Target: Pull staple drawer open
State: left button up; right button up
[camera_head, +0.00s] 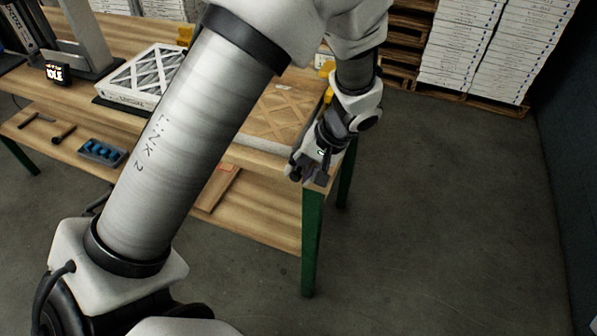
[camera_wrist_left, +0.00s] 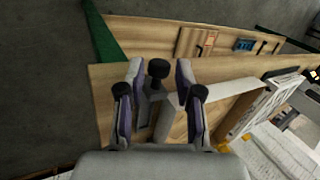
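My left gripper (camera_head: 305,170) hangs at the right front corner of the wooden workbench, beside the cardboard filter box. In the left wrist view its fingers (camera_wrist_left: 157,88) are apart, pointing at the bench top. A dark, round-headed piece (camera_wrist_left: 158,68) shows between the fingers; I cannot tell what it is or whether they touch it. No staple drawer can be clearly made out. On the lower shelf lies a flat brown piece with a small red mark (camera_head: 216,184), partly hidden by my arm; I cannot tell whether it is a drawer. My right gripper is out of view.
On the bench top (camera_head: 120,36) are a white-framed filter (camera_head: 143,76) and the cardboard filter box (camera_head: 283,112). The lower shelf holds a blue tray (camera_head: 101,151) and dark tools (camera_head: 63,134). Stacked white boxes (camera_head: 490,45) stand on pallets behind. The floor right of the bench is clear.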

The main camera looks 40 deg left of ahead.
pick_arm(q)
jog(key=v, duration=1.1)
jog(key=shift+s, duration=0.2)
